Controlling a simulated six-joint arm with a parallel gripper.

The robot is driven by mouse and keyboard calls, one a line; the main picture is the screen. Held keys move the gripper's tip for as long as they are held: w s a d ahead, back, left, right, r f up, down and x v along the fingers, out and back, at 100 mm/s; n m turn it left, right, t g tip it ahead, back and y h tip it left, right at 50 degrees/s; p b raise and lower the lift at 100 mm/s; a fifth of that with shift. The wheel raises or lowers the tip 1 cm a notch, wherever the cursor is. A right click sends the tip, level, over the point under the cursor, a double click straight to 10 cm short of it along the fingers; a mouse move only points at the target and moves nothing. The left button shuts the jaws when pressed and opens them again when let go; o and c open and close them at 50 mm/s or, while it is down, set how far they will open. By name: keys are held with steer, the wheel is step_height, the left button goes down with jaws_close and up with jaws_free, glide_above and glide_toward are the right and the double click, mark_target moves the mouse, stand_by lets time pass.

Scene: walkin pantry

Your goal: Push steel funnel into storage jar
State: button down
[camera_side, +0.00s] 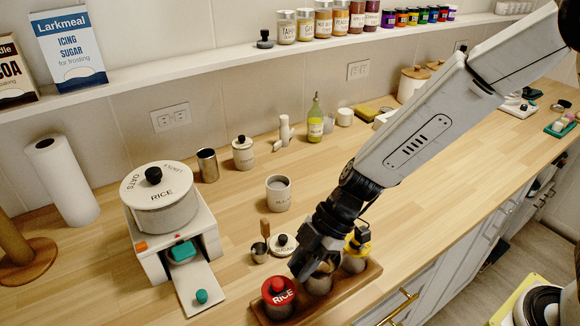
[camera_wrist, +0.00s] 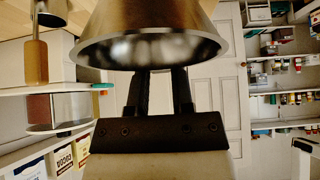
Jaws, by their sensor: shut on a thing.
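My gripper (camera_side: 308,264) is over the wooden tray (camera_side: 368,277) at the front of the counter, pointing down. In the wrist view the steel funnel (camera_wrist: 150,45) fills the top middle, its wide rim toward the camera, and the two fingers (camera_wrist: 158,84) are shut on it. In the side view the gripper mostly hides the funnel. A storage jar (camera_side: 319,286) stands in the tray's middle place, right below the gripper, its top hidden. I cannot tell how far the funnel sits in the jar.
The tray also holds a red-lidded rice jar (camera_side: 279,297) at left and a yellow-lidded jar (camera_side: 356,254) at right, both close to the gripper. A white dispenser (camera_side: 165,215) stands left.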

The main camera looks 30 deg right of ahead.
steer(key=shift+f, duration=0.1)
jaws_free()
stand_by(0.4)
steer(key=shift+r, duration=3.45)
steer(key=shift+d, duration=0.1)
